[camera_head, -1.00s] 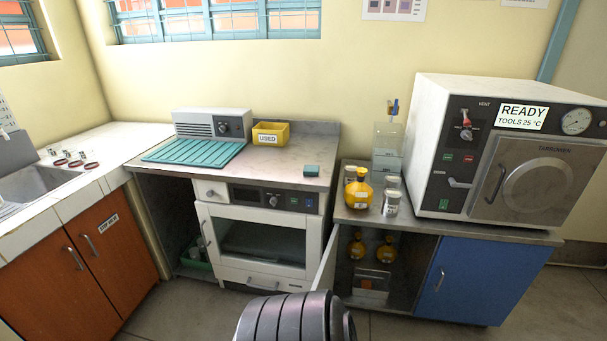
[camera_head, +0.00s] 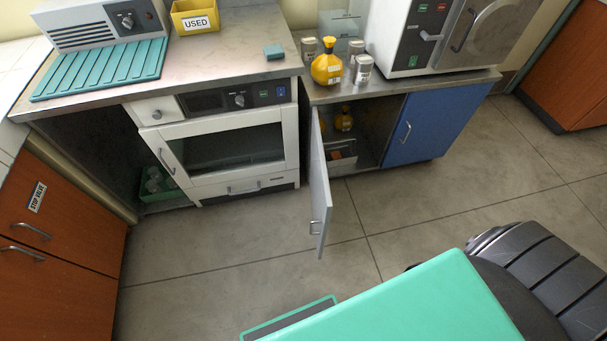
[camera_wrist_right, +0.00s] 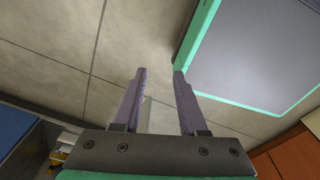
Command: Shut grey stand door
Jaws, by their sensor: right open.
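The grey stand door (camera_head: 318,185) stands wide open in the head view. It swings out toward me from the left side of the stand's opening, with a small handle (camera_head: 315,228) near its free lower end. The stand's interior (camera_head: 368,136) is exposed, beside its closed blue door (camera_head: 411,128). My right gripper (camera_wrist_right: 160,72) is open and empty in the right wrist view, above the floor. A pale strip shows between its fingers; I cannot tell whether it is the door. My left gripper is not in view.
A yellow bottle (camera_head: 326,68) and several jars stand on the stand top beside the steriliser (camera_head: 440,38). The incubator (camera_head: 225,150) is left of the open door. Tiled floor (camera_head: 240,255) in front is clear. Orange cabinets (camera_head: 55,240) are at left.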

